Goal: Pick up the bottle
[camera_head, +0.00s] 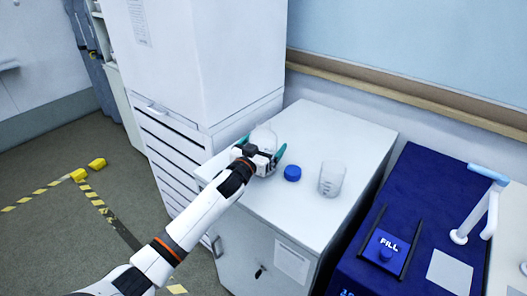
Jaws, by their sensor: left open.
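A clear bottle (264,137) stands on the white cabinet top (351,137), near its back left corner. My left gripper (262,148) is at the bottle, with its teal fingers apart on either side of it. The gripper and wrist hide the lower part of the bottle, so I cannot tell whether the fingers touch it. My right gripper does not show.
A blue cap (292,173) and a clear beaker (332,179) stand right of the gripper on the cabinet top. A tall white cabinet (205,60) rises close behind on the left. A blue fill station (420,215) stands to the right.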

